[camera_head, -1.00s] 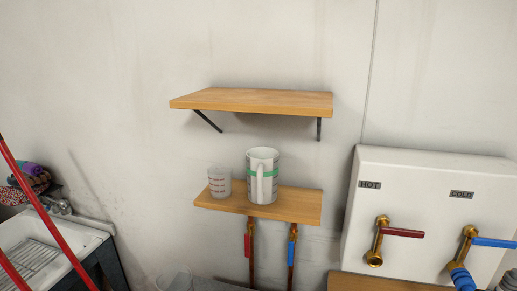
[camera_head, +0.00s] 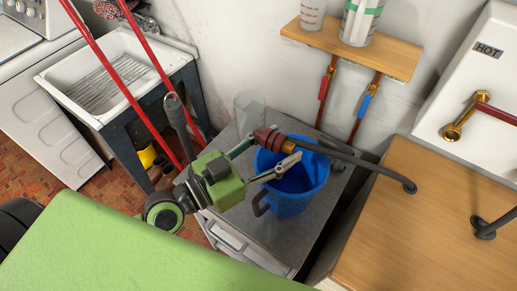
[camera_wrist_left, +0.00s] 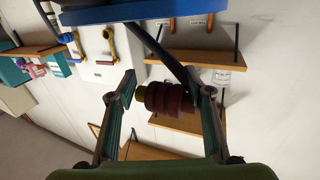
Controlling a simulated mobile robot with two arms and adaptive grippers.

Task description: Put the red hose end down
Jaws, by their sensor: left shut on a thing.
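The red hose end (camera_head: 272,141) is a dark red ribbed fitting on a dark grey hose (camera_head: 360,160) that runs right toward the wooden top. My left gripper (camera_head: 274,151) is shut on it, above the blue bucket (camera_head: 300,198). In the left wrist view the red hose end (camera_wrist_left: 172,99) sits between the two fingers of my left gripper (camera_wrist_left: 168,82), with the dark hose leading up and left from it. My right gripper is not in view.
The bucket stands on a grey cabinet top (camera_head: 262,228), with a clear container (camera_head: 249,108) behind it. A wooden top (camera_head: 400,235) is at right with free room. A white sink (camera_head: 120,62) and two red poles are at left. A wooden shelf (camera_head: 395,62) holds cups.

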